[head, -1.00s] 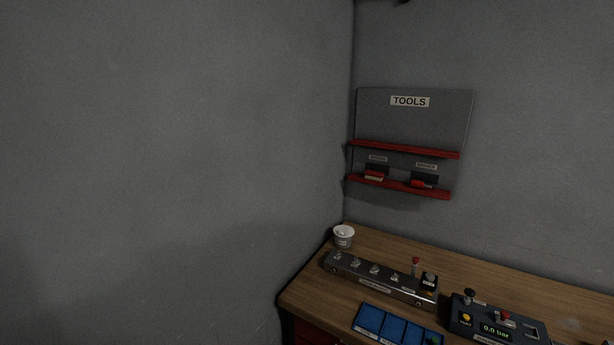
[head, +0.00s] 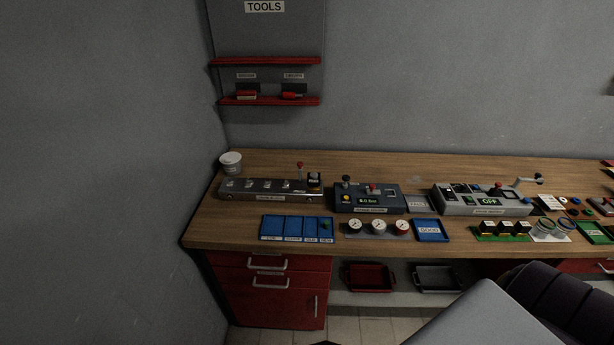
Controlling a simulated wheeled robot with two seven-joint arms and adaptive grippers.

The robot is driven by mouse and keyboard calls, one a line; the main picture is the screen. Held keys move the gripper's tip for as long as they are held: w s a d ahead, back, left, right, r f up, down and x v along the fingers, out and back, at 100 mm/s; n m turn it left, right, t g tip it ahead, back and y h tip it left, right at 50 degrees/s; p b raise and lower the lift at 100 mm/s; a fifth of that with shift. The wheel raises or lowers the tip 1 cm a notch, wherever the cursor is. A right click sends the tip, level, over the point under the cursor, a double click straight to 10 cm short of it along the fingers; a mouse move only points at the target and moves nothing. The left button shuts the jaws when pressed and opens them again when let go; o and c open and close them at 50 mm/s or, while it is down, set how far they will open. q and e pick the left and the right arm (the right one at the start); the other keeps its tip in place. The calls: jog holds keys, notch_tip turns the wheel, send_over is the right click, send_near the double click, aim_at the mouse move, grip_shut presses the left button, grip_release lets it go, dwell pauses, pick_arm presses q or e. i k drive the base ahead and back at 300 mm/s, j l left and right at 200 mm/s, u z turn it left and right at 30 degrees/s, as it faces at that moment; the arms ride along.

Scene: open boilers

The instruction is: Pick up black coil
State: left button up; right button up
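Small black blocks with pale tops (head: 486,228) stand in a row on a green tray (head: 500,238) towards the right of the workbench. Another dark block (head: 314,181) stands at the right end of a long metal manifold (head: 262,195) at the left of the bench. These are small in the picture, and I cannot tell which of them is the black coil. Neither of my grippers is in view.
The wooden workbench (head: 340,158) runs along the back wall. It carries a white cup (head: 231,160), a pressure box (head: 368,208), an OFF control box (head: 470,209), blue trays (head: 431,241) and gauges (head: 378,227). Red drawers (head: 268,300) are below. Clear wood lies behind the devices.

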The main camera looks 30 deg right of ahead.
aim_at(313, 183)
jog(key=i+l+z, duration=0.25)
jog(key=i, duration=0.2)
jog(key=i+l+z, duration=0.25)
jog(key=i, duration=0.25)
jog(key=z, duration=0.1)
jog(key=k, duration=0.05)
